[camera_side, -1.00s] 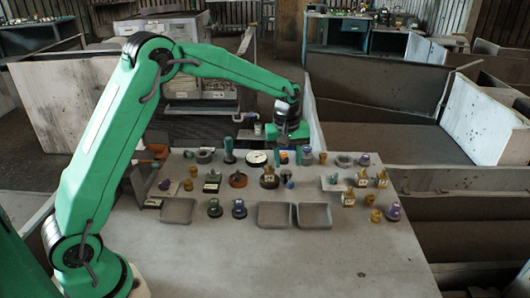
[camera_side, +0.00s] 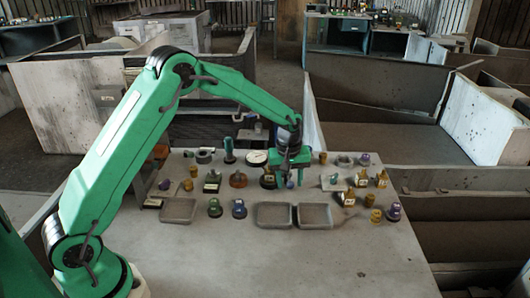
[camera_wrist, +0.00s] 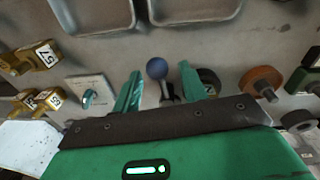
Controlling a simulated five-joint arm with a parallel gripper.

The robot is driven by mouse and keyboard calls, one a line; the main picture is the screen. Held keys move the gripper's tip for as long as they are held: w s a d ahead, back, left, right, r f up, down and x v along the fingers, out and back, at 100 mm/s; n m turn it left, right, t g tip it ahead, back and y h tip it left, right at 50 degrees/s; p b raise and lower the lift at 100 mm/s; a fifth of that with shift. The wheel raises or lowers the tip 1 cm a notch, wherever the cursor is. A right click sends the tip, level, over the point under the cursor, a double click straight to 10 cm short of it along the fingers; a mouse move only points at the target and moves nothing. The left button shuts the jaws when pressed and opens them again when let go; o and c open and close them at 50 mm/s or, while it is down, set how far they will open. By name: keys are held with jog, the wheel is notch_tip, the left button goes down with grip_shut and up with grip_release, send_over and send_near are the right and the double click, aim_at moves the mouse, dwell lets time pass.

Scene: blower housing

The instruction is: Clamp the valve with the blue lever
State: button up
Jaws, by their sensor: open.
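The valve's lever shows as a blue ball knob (camera_wrist: 157,68) on a short dark stem in the wrist view. In the side view the blue knob (camera_side: 290,183) is small, just under my gripper (camera_side: 290,178). In the wrist view my gripper (camera_wrist: 160,72) is open, with one green finger to the left of the knob and the other to its right. A gap shows between the knob and each finger. The lower part of the valve is hidden behind the dark front edge of my gripper.
A dark round part (camera_wrist: 208,80) is close beside the right finger. An orange round part (camera_wrist: 262,80) stands farther right. Shallow grey trays (camera_side: 275,227) lie nearby; the table's front is clear.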

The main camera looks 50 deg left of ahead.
grip_shut()
